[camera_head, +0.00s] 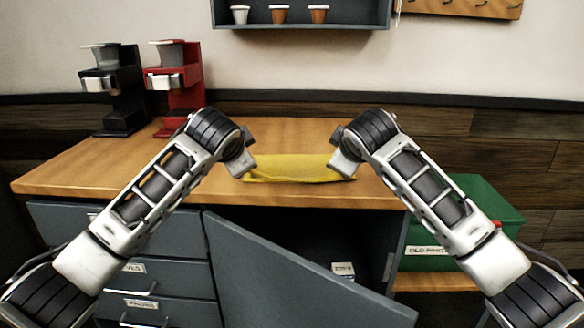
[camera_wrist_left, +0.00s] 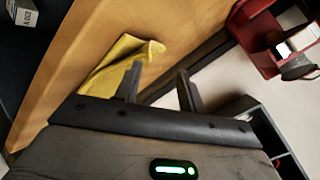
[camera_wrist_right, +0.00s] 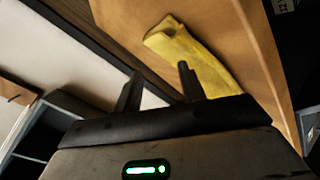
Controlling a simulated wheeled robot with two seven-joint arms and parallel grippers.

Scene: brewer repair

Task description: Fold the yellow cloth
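The yellow cloth (camera_head: 292,165) lies on the wooden counter between my two grippers in the head view, as a long narrow strip with a bulging upper edge. It also shows in the left wrist view (camera_wrist_left: 122,58) and the right wrist view (camera_wrist_right: 192,58). My left gripper (camera_head: 246,170) is at the cloth's left end; in its wrist view its fingers (camera_wrist_left: 160,88) are apart with nothing between them. My right gripper (camera_head: 342,168) is at the cloth's right end; its fingers (camera_wrist_right: 158,88) are apart and empty. Whether either finger touches the cloth is unclear.
A black brewer (camera_head: 112,92) and a red brewer (camera_head: 175,90) stand at the back left of the wooden counter (camera_head: 75,175). A cabinet door (camera_head: 290,285) hangs open below. A green box (camera_head: 465,215) sits at the right. A shelf with several cups (camera_head: 300,22) is above.

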